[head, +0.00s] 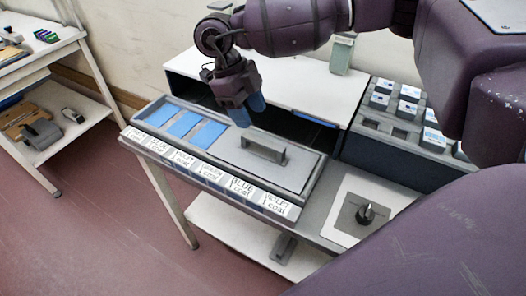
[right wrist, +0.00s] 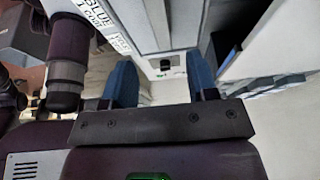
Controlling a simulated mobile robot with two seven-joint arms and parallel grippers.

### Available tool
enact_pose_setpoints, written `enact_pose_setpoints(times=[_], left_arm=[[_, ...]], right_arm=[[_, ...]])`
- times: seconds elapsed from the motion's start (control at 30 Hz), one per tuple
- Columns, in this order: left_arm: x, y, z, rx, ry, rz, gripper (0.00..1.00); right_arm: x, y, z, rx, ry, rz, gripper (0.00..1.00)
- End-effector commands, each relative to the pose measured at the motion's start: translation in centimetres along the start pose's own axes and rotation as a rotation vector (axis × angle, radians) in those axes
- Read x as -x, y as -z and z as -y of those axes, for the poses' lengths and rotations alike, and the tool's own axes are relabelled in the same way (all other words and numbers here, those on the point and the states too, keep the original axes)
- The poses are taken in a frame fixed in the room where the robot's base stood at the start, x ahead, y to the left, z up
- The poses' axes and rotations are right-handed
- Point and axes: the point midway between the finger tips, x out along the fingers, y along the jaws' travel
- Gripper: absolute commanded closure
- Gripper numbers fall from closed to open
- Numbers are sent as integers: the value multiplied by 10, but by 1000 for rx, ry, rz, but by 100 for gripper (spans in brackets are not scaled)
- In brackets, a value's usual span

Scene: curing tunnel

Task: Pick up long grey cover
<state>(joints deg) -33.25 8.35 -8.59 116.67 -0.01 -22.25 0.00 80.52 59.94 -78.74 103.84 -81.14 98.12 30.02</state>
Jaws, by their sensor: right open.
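The long grey cover (head: 290,172) lies flat over the right part of a long tray on the bench. A dark raised bar handle (head: 264,149) stands on its top. My right gripper (head: 249,109) has blue fingertips and appears in the head view above and behind the handle, apart from it. In the right wrist view the two blue fingers (right wrist: 161,82) are spread with nothing between them. My left gripper is in neither view.
Blue strips (head: 184,124) lie in the tray left of the cover, with coat labels along its front. A white-topped tunnel box (head: 300,83) stands behind. A dark rack of small boxes (head: 375,151) and a white plate with a black knob (head: 366,213) are to the right.

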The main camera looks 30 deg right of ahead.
Motion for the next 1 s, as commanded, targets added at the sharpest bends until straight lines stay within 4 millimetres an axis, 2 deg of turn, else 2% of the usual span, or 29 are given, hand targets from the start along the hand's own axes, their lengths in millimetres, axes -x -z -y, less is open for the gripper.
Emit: enact_pose_setpoints(times=[0.2,0.47,0.73,1.0], left_arm=[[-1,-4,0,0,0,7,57],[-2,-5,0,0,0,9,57],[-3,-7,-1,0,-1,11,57],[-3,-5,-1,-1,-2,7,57]], right_arm=[[-32,0,0,0,-3,-2,47],[-48,0,0,1,-4,-1,47],[-84,-1,1,0,-5,-2,47],[-89,-1,1,0,-4,0,47]])
